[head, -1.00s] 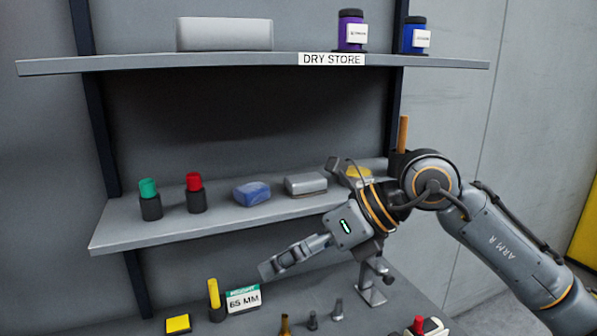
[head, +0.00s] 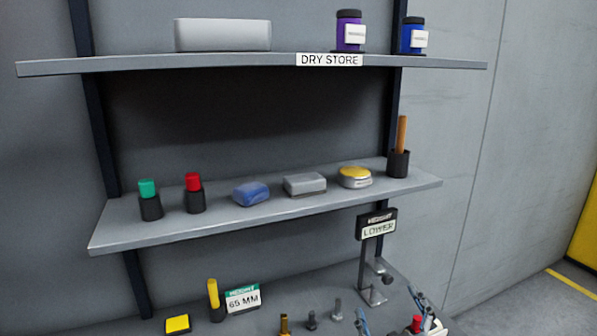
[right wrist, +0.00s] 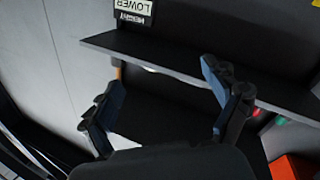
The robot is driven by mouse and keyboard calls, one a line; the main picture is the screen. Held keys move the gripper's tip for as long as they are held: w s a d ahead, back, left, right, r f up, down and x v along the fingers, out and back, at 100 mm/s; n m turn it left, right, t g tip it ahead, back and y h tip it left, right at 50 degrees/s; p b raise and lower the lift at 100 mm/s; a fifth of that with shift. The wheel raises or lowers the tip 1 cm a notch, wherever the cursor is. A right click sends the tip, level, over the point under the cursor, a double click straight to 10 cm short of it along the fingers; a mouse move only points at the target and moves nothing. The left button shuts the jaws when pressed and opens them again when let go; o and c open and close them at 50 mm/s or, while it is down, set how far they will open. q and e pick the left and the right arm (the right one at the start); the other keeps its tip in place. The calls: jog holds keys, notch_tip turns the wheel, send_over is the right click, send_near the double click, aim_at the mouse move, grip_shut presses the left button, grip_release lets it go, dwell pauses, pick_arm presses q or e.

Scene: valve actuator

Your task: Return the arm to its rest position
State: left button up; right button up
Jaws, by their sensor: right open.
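My right gripper (head: 393,310) shows only by its bluish fingers at the bottom right edge of the head view. In the right wrist view the two fingers of this gripper (right wrist: 163,92) stand wide apart with nothing between them. The rest of the right arm is out of the head view. My left gripper is not in view.
The middle shelf (head: 230,220) holds several small items, including a wooden-handled tool in a dark cup (head: 398,163). Below stand a LOWER sign (head: 378,227), a 65 MM sign (head: 243,299) and small fittings (head: 311,320). Space before the shelf is clear.

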jog(key=s+d+f+m+g+h, duration=0.1)
jog(key=s+d+f+m+g, duration=0.1)
jog(key=s+f+g, duration=0.45)
jog(key=s+d+f+m+g+h, duration=0.15)
jog(key=s+f, duration=0.25)
jog(key=f, duration=0.6)
jog(key=s+d+f+g+y, duration=0.1)
jog(key=s+f+g, duration=0.2)
jog(key=s+f, duration=0.35)
jog(key=s+f+g+y, duration=0.1)
jog(key=s+f+g, duration=0.2)
jog(key=s, duration=0.6)
jog(key=s+f+g, duration=0.2)
jog(key=s+f, duration=0.1)
jog(key=f, duration=2.6)
jog(key=s+d+f+g+b, duration=0.1)
jog(key=s+d+f, duration=0.2)
jog(key=s+f, duration=1.1)
jog(key=shift+s+f+h, duration=0.25)
jog(key=shift+s+h, duration=0.1)
jog(key=shift+s, duration=0.7)
